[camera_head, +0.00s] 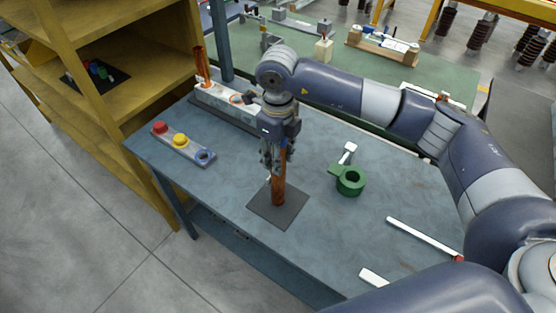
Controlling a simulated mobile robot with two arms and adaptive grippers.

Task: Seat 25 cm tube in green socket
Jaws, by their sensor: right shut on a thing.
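A copper-brown tube (279,190) stands about upright over a dark square mat (262,210) near the front edge of the table. My right gripper (273,165) is shut on the tube's upper part, and the fingers hide some of it. I cannot tell whether the tube's lower end touches the mat. The green socket (351,181), a ring with a dark hole, stands to the right of the tube, apart from it. A small white-topped piece sticks up behind the socket. My left gripper is not in view.
A white rack (222,98) with another copper tube (201,64) stands at the back left. White bars (420,236) lie at the right. Yellow shelving (120,75) borders the table's left side.

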